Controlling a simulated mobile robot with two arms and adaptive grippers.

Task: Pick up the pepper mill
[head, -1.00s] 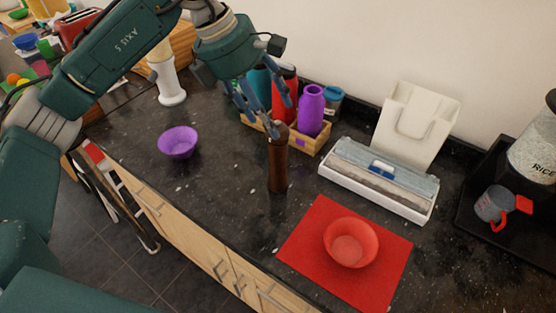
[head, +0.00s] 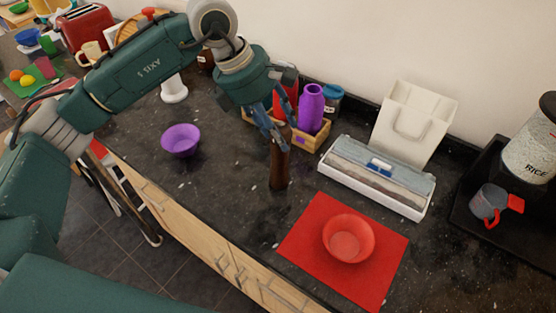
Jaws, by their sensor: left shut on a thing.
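The pepper mill (head: 279,170) is a tall dark brown cylinder standing upright on the black speckled counter, left of the red mat. My left gripper (head: 279,138) comes down from above and is shut on the mill's upper part. Its blue-grey fingers hide part of the mill's top. The mill's base appears to be at the counter surface; I cannot tell whether it is touching. My right gripper is not in view.
A wooden crate (head: 306,143) with a purple bottle (head: 311,108) stands close behind the mill. A purple bowl (head: 181,140) is to the left. A red bowl (head: 348,238) sits on a red mat (head: 306,237) to the right.

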